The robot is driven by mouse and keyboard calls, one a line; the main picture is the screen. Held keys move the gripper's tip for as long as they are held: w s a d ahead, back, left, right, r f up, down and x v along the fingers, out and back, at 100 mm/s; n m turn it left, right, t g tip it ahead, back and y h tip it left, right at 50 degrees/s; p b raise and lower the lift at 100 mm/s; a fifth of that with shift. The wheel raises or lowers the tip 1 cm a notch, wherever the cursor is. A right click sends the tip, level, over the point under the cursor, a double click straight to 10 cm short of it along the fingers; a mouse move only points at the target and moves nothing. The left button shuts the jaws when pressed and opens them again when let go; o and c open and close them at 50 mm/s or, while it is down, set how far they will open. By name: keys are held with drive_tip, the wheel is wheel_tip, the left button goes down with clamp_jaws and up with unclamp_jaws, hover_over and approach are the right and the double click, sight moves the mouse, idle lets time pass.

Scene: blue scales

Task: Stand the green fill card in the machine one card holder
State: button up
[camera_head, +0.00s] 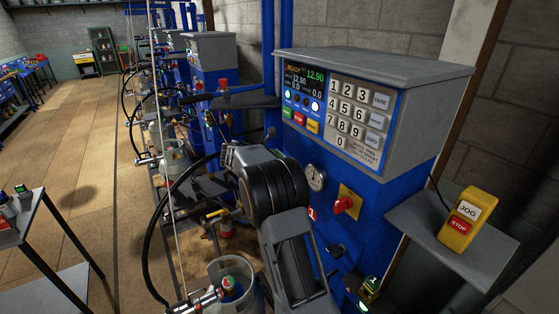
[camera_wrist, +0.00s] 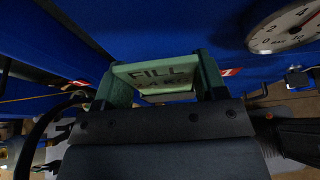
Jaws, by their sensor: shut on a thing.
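The green fill card (camera_wrist: 157,74), lettered FILL, is held between the two fingers of my gripper (camera_wrist: 160,82) in the wrist view. It is tilted toward the camera, and its lower part is in shade. Machine one (camera_head: 412,190) is the blue cabinet with a grey console, right of centre in the head view. Its blue front face also fills the upper wrist view (camera_wrist: 160,28), behind the card. In the head view my own arm hides the gripper and card. I cannot make out the card holder in either view.
A pressure gauge (camera_head: 316,178) and a red knob (camera_head: 343,204) are on the machine's front. A yellow JOG/STOP box (camera_head: 466,220) sits on a side shelf. A gas cylinder (camera_head: 232,278) and black hoses stand below. Open wooden floor (camera_head: 75,150) lies to the left.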

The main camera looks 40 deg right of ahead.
drive_tip(key=shift+f+b, duration=0.3)
drive_tip(key=shift+f, duration=0.4)
drive_tip(key=o, duration=1)
drive_tip(key=shift+a, duration=0.1)
drive_tip(key=b+v, duration=0.2)
drive_tip(key=v, duration=1.1)
drive_tip(key=shift+a+r, duration=0.15)
drive_tip(key=shift+a, duration=0.15)
